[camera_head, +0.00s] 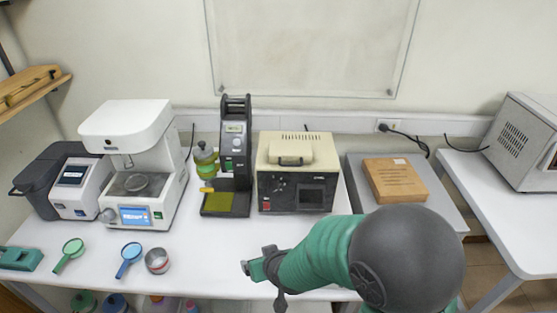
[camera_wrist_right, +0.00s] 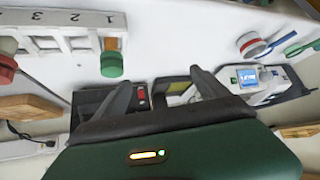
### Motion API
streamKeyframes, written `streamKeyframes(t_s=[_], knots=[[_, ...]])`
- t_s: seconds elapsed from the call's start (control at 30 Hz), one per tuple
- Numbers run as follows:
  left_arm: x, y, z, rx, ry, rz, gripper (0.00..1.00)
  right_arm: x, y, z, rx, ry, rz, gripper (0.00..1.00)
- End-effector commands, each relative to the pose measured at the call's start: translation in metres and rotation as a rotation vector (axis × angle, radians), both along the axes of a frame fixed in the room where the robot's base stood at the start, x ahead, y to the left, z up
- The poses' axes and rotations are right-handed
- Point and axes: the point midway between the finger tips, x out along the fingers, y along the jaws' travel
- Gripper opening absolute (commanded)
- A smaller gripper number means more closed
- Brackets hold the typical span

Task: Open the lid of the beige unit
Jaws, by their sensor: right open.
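The beige unit (camera_head: 330,150) stands on the white table, right of the table's middle. Its front is dark, with a red switch at lower left and a dark screen. Its lid (camera_head: 291,153), with a raised beige handle, lies flat on top and looks closed. My right gripper (camera_head: 249,268) is in front of the unit, low and to its left, near the table's front edge, apart from the lid. In the right wrist view my right gripper (camera_wrist_right: 160,82) is open with nothing between its fingers. My left gripper is not in view.
A black stand device (camera_head: 235,150) with a yellow-green plate is close on the unit's left. A white machine (camera_head: 135,165) is further left. A brown box (camera_head: 395,180) lies on a grey surface at right. Magnifiers (camera_head: 130,253) and a small tin (camera_head: 157,261) lie at the front left.

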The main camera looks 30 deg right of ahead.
Motion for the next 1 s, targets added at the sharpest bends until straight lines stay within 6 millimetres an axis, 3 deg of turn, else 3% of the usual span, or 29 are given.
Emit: streamKeyframes(t_s=[0.17,0.3,0.4,0.5,0.63,0.73,1.0], knots=[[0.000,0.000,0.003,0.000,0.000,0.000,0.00,0.040,-0.029,0.016,-0.040,-0.210,-0.105,0.84],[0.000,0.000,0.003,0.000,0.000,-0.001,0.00,0.065,-0.065,0.041,-0.134,-0.446,-0.227,0.84],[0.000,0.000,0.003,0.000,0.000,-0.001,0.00,0.069,-0.093,0.066,-0.240,-0.624,-0.312,0.84],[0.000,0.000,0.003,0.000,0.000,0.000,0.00,0.065,-0.109,0.086,-0.322,-0.741,-0.362,0.84],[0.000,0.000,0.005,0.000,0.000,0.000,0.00,0.063,-0.116,0.098,-0.364,-0.798,-0.383,0.84],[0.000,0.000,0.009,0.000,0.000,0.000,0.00,0.073,-0.123,0.100,-0.365,-0.801,-0.386,0.84],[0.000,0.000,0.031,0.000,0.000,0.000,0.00,0.130,-0.159,0.101,-0.364,-0.798,-0.385,0.84]])
